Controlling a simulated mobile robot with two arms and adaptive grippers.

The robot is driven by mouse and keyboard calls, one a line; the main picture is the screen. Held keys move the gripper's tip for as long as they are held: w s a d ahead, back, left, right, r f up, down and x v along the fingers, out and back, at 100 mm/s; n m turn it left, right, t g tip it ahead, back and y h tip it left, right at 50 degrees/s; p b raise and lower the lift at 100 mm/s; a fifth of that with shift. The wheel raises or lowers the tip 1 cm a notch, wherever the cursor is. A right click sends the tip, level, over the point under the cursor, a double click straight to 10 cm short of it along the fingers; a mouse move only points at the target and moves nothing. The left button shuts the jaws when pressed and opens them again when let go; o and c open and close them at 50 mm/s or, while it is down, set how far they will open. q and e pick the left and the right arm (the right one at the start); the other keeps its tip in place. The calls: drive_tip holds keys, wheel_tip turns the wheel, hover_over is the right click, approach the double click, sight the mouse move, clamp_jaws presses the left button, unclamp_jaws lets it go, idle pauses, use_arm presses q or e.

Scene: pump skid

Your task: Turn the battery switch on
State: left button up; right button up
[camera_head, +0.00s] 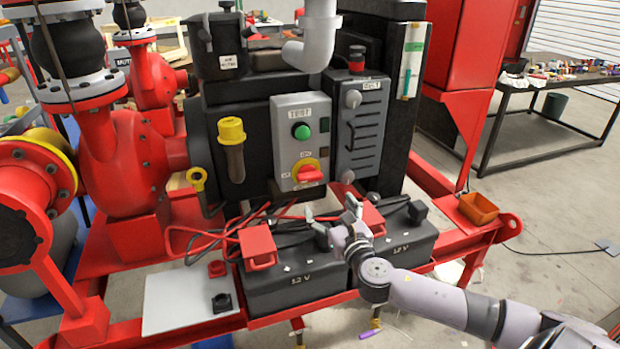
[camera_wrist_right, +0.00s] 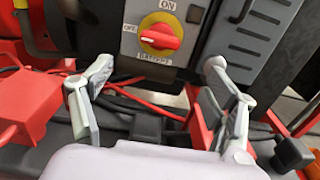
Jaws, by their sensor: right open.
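The battery switch (camera_head: 308,173) is a red rotary handle on a yellow round plate, low on the grey control box (camera_head: 282,122). It also shows in the right wrist view (camera_wrist_right: 160,37), at the top middle. Its handle lies roughly horizontal, between an "ON" mark above and an "OFF" mark at the left. My right gripper (camera_head: 332,212) is open and empty, just below the switch and apart from it. In the right wrist view its two fingers (camera_wrist_right: 158,72) stand wide apart, below and to either side of the switch. My left gripper is out of view.
Two black 12 V batteries (camera_head: 290,290) with red and black cables lie under my right gripper. A green button (camera_head: 301,131) sits above the switch. A grey vented box (camera_head: 362,125) stands at its right. Red pump parts (camera_head: 125,165) fill the left.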

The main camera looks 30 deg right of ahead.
sight(312, 180)
drive_tip(key=x, duration=1.4)
drive_tip(key=shift+w+d+f, duration=0.15)
drive_tip(key=shift+d, duration=0.05)
drive_tip(key=shift+c, duration=0.6)
drive_tip(key=c, duration=1)
